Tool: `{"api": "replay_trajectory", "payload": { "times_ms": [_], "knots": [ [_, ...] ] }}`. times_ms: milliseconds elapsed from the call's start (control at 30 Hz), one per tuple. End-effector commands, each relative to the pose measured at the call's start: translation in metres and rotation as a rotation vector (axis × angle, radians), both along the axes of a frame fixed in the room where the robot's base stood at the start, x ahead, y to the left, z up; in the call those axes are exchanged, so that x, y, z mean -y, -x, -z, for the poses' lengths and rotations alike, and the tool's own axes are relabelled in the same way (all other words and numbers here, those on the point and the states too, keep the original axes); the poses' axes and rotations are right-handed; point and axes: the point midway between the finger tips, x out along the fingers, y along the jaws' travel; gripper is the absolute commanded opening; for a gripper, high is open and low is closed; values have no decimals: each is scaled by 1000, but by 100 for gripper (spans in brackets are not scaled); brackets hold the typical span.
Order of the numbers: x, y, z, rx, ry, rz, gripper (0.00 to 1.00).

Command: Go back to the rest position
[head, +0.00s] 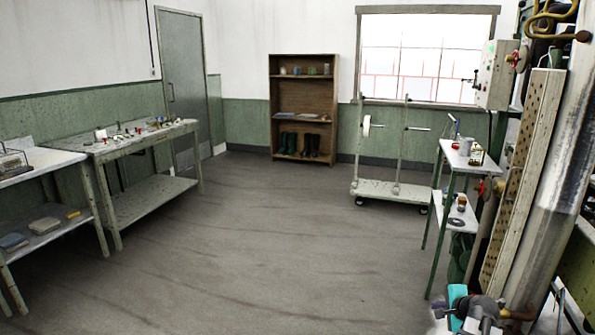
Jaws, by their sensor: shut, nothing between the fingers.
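The task names no object, and I cannot make out my gripper in the head view. A teal and grey device (474,309) shows at the bottom right edge, partly cut off, and I cannot tell what it is.
Open concrete floor (270,240) fills the middle. Two workbenches, one with small parts (107,156), line the left wall. A brown shelf (305,67) and a wheeled cart (375,190) stand at the back. A green-legged stand (447,180) and a perforated beam (522,180) crowd the right.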

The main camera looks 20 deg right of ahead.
Motion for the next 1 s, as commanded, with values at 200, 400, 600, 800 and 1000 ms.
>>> {"api": "replay_trajectory", "payload": {
  "times_ms": [200,400,600,800,1000],
  "knots": [
    [-73,-47,35,-48,-45,-120,0],
    [-143,-75,69,-106,-77,-232,0],
    [-215,-89,104,-180,-100,-356,0],
    [-289,-90,139,-265,-110,-493,0],
    [-361,-76,173,-361,-109,-645,0]
  ]
}}
